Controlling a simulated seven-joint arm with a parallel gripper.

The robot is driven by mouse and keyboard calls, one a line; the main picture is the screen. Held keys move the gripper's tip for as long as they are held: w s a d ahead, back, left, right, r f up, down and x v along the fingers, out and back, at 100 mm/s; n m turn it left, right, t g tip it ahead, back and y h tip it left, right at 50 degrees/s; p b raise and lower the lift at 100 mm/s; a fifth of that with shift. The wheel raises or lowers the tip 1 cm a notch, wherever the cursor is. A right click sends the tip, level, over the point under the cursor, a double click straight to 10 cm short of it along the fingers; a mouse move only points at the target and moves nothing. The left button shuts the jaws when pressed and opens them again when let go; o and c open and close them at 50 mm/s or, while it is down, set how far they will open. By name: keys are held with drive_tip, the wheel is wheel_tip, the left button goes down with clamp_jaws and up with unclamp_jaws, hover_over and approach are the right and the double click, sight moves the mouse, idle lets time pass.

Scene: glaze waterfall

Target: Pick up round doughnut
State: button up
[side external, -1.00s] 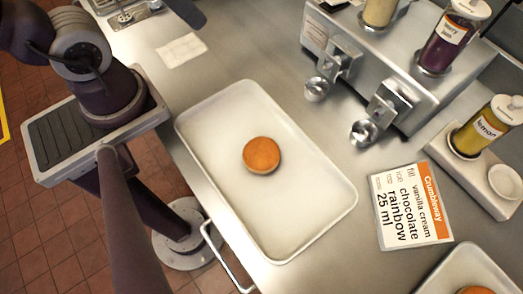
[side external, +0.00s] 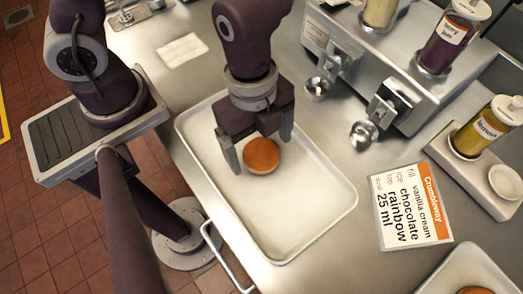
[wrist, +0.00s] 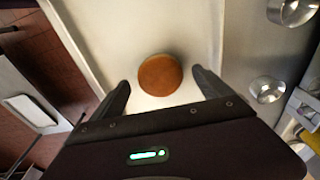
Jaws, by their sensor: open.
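The round doughnut (side external: 262,155) is a plain golden-brown disc lying flat in the white tray (side external: 313,213). In the wrist view the doughnut (wrist: 160,74) lies just ahead of my fingertips, centred between them. My gripper (side external: 262,152) is over the tray with its fingers pointing down, one to the left of the doughnut and one to its right. In the wrist view my gripper (wrist: 160,80) is open, with a gap on both sides of the doughnut. I cannot tell whether the fingertips are level with it.
A dispenser (side external: 350,45) with jars and metal cups stands at the back right. An order card (side external: 410,207) lies right of the tray. A yellow bottle (side external: 480,128) stands beyond it. A second tray (side external: 440,280) shows at the bottom right.

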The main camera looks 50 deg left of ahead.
drive_tip(key=shift+d+f, duration=0.1)
drive_tip(key=shift+f, duration=0.6)
drive_tip(key=shift+c, duration=0.4)
